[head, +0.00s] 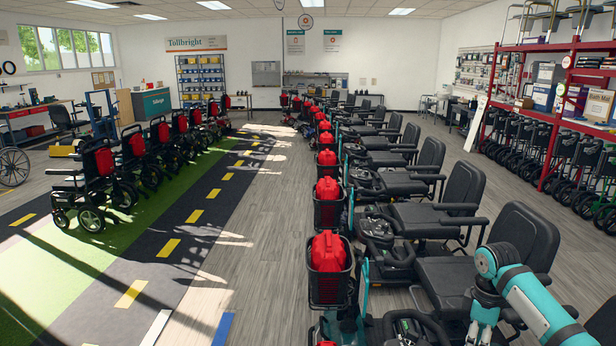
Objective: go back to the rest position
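Only one of my arms shows in the head view, a teal and white arm at the lower right. It bends in front of the nearest scooter seat (512,245) and runs down out of the picture. My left arm and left gripper are not in view. A row of mobility scooters with black seats runs back from the lower right. Their front baskets (329,284) hold red bags (327,251).
A row of wheelchairs with red bags (104,161) stands on the green strip (50,270) at the left. The grey floor aisle (262,220) between the rows is clear. A red rack (552,130) with folded walkers below stands at the right. A workbench (30,112) stands far left.

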